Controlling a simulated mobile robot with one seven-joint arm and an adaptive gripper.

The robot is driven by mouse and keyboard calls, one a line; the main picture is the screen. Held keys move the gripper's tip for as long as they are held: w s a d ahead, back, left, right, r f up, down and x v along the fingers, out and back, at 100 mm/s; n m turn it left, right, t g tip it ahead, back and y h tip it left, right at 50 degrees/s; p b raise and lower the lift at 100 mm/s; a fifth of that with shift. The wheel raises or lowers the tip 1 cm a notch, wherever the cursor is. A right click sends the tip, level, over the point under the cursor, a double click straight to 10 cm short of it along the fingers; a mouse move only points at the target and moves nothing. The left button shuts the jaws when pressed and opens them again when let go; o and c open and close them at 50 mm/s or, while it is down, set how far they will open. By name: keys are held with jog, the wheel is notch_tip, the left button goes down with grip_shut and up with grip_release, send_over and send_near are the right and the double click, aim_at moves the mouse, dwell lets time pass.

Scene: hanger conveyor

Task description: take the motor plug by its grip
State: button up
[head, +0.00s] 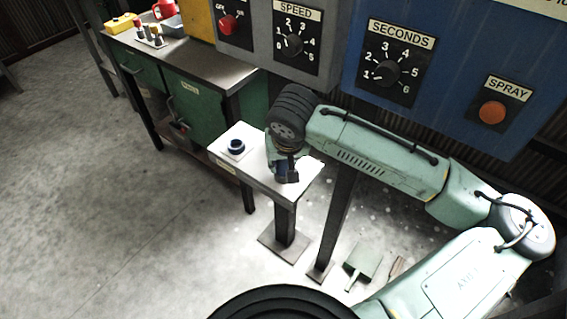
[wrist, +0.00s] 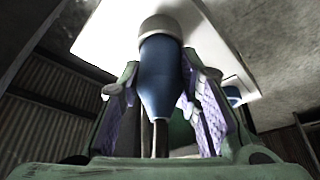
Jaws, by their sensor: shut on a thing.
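The motor plug (wrist: 162,75) is a blue tapered body with a pale grey collar at its far end; a thin dark cable or rod shows at its narrow end in the wrist view. My gripper (wrist: 163,92) is shut on the blue tapered part, with a green, purple-padded finger on each side. In the head view my gripper (head: 285,172) points down at the small white-topped stand (head: 262,152). The plug is mostly hidden there by my gripper and wrist. I cannot tell whether the plug touches the stand top.
A dark blue ring-shaped piece (head: 236,146) sits on the stand, left of my gripper. A green workbench (head: 197,68) stands behind to the left. Control panels with a SPEED dial (head: 293,44), a SECONDS dial (head: 388,72) and an orange SPRAY button (head: 492,112) rise behind my arm.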

jog(key=shift+c, duration=0.9)
jog(key=shift+r, duration=0.1)
jog(key=shift+r, duration=0.55)
notch_tip(320, 180, up, 2)
jog(key=shift+r+b, duration=0.2)
jog(key=shift+b, duration=0.3)
jog(key=s+a+b, duration=0.4)
jog(key=s, duration=0.3)
jog(key=s+a+r+b, duration=0.1)
jog(key=s+a+b, duration=0.3)
jog(key=s, duration=0.3)
jog(key=shift+r+b, duration=0.15)
jog(key=shift+b, duration=0.2)
